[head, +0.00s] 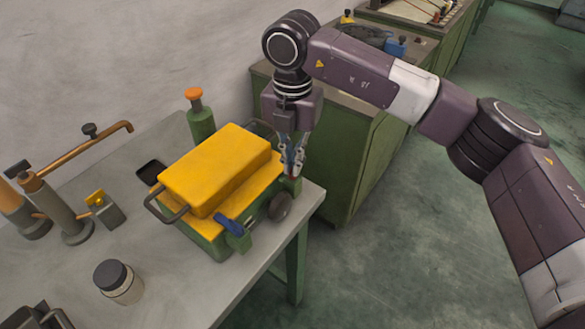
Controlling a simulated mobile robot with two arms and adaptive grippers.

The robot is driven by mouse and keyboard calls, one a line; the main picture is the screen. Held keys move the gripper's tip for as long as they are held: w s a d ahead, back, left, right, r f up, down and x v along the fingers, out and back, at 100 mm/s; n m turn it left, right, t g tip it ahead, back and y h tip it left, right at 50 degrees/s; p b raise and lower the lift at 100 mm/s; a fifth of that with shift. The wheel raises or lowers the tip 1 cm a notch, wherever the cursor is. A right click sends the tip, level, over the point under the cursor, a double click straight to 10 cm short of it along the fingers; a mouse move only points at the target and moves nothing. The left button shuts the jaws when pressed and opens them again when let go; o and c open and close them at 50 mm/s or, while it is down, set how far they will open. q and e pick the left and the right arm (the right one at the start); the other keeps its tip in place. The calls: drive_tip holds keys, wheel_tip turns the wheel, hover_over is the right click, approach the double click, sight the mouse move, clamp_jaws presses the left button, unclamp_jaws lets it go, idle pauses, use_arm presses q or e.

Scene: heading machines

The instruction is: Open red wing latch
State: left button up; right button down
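A machine with a yellow cover (215,168) and green body stands on the grey table. A small spot of red, the red wing latch (291,178), shows at the machine's right end, mostly hidden by my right gripper. My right gripper (291,172) points down, with its fingertips at the latch. The fingers look close together; whether they grip the latch is too small to tell. A blue latch (229,224) sits on the machine's near side. My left gripper is not in view.
A round dark knob (280,207) sticks out close to the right gripper. A green post with an orange top (196,104) stands behind the machine. A jar (118,281) stands at the front. A green cabinet (350,165) is at the right, with open floor beyond.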

drive_tip(key=shift+m+b, duration=0.9)
drive_tip(key=shift+m, duration=0.7)
drive_tip(key=shift+w+r, duration=0.1)
drive_tip(key=shift+r, duration=0.05)
drive_tip(key=c, duration=2.2)
unclamp_jaws()
drive_tip(key=shift+o, duration=0.2)
wheel_tip(320, 180, up, 12)
